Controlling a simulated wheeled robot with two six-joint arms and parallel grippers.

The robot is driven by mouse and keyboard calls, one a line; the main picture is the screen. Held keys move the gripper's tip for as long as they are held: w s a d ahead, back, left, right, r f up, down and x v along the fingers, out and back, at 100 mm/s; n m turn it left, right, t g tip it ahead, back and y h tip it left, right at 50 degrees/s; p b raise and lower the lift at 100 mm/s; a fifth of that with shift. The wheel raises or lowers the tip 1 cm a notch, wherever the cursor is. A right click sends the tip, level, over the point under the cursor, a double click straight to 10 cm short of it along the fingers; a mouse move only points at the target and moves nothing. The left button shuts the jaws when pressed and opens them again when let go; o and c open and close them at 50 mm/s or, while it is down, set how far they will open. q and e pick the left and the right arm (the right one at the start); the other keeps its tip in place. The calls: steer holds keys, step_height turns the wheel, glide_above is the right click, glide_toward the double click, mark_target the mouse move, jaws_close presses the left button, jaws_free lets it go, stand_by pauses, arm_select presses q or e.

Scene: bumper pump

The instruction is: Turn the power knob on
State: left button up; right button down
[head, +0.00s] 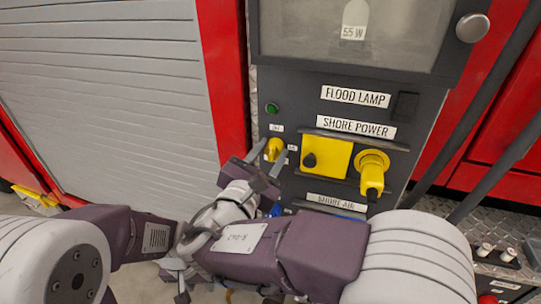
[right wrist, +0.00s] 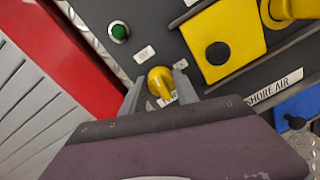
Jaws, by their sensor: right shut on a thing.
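The yellow power knob (head: 274,148) sits on the dark panel, below a green round light (head: 272,108). My right gripper (head: 268,160) reaches up to it from below. In the right wrist view the knob (right wrist: 160,82) stands between the two fingers of the right gripper (right wrist: 159,78), which are shut on it. Small white labels sit around the knob; their text is too small to read surely. My left gripper (head: 178,274) is low in the head view, away from the panel, partly hidden by my arms; its jaw opening is unclear.
Right of the knob are a yellow shore power cover (head: 327,158) and a yellow plug (head: 373,172). A black switch (head: 405,106) is beside the flood lamp label. A blue part (right wrist: 302,108) is by the shore air label. A grey shutter (head: 110,90) stands left.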

steer(key=m+b, duration=0.4)
steer(key=b, duration=0.1)
steer(key=m+b, duration=0.4)
steer(key=b, duration=0.1)
steer(key=f+m+b, duration=0.1)
steer(key=m+b, duration=0.3)
steer(key=b, duration=0.1)
steer(key=shift+d+m+y, duration=0.2)
steer(key=shift+m+y, duration=0.2)
steer(key=shift+s+r+m+b, duration=0.1)
steer(key=shift+r+m+b, duration=0.1)
steer(key=shift+m+b, duration=1.7)
steer(key=c, duration=0.9)
jaws_free()
steer(key=v, duration=0.9)
steer(key=shift+r, duration=0.2)
